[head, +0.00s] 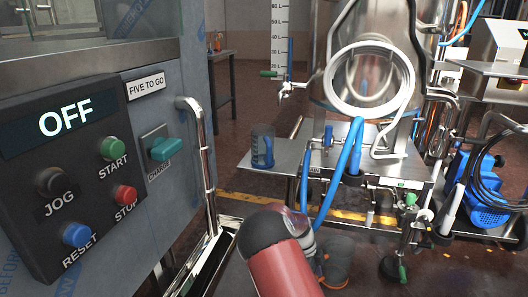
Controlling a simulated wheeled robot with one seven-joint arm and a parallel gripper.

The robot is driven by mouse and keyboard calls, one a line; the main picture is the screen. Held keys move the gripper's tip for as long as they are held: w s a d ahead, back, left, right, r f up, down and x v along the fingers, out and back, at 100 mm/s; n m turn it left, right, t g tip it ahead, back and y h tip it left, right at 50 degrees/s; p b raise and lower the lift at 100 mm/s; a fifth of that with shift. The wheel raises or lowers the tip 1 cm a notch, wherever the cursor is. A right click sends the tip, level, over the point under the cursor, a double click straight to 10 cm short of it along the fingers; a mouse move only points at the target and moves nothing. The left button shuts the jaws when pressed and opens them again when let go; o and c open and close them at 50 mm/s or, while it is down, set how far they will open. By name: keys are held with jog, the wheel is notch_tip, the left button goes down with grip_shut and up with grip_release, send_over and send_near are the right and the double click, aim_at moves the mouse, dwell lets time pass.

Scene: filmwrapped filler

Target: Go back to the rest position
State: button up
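Part of my arm shows at the bottom centre of the head view, as a red link with a dark rounded cap. More grey and dark parts lie behind it, partly covered by it. I cannot make out any gripper fingers, so whether my gripper is open, shut or holding something does not show. The control panel (90,170) stands close on the left. Its display (66,117) reads OFF. It has a green START button (113,148), a red STOP button (125,195), a blue RESET button (76,235) and a black JOG knob (56,183).
A blue machine (480,190) sits at right. Reddish floor shows between.

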jog(key=s+r+n+t+y+p, duration=0.1)
jog(key=s+r+n+y+p, duration=0.2)
jog(key=r, duration=0.7)
jog(key=s+r+n+t, duration=0.1)
jog(key=s+r+n, duration=0.35)
jog(key=r, duration=0.45)
jog(key=s+r+n+t+y+p, duration=0.1)
jog(key=s+r+n+y+p, duration=0.2)
jog(key=r, duration=0.7)
jog(key=s+r+n+t+h+p, duration=0.1)
jog(key=s+r+n+t+p, duration=0.1)
jog(key=s+r+n, duration=0.4)
jog(key=s+a+r+n+t+h+p, duration=0.1)
jog(key=s+r+n, duration=0.5)
jog(key=s, duration=0.8)
jog(key=shift+s+a+r+n+t+p, duration=0.2)
jog(key=shift+r+n+t+p, duration=0.25)
jog(key=shift+t, duration=0.35)
jog(key=shift+d+r, duration=0.1)
